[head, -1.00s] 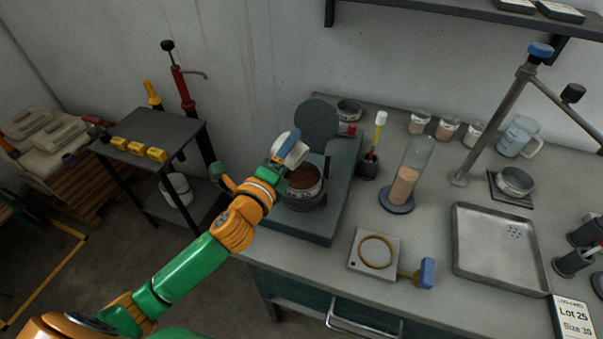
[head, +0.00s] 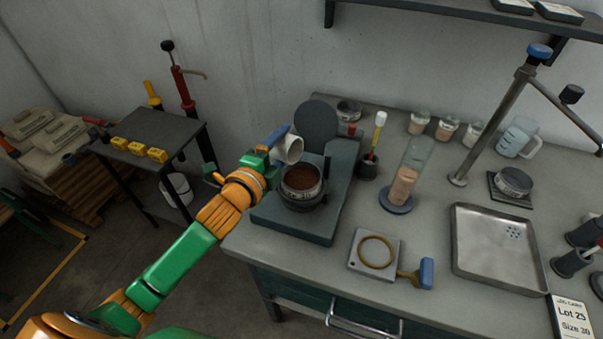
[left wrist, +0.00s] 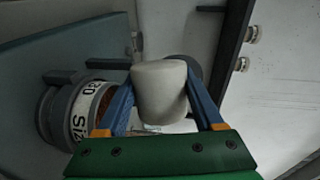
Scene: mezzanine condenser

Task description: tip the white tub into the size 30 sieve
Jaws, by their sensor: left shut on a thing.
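The white tub (head: 290,150) is held on its side at the upper left of the sieve. Its mouth faces right, and the visible inside looks pale. My left gripper (head: 276,138) is shut on it; in the left wrist view the tub (left wrist: 160,92) sits between the two blue fingers (left wrist: 161,110). The size 30 sieve (head: 302,194) stands on the dark machine base, with brown grains inside. Its "Size 30" label also shows in the left wrist view on the sieve (left wrist: 78,112), left of the tub. My right gripper is not in view.
A round dark lid (head: 317,120) stands upright behind the sieve. A brush cup (head: 367,167), a glass cylinder (head: 410,165) and a metal tray (head: 490,262) are to the right. The lot card (head: 573,317) reads Lot 25, Size 30. Bare bench lies between the machine and square plate.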

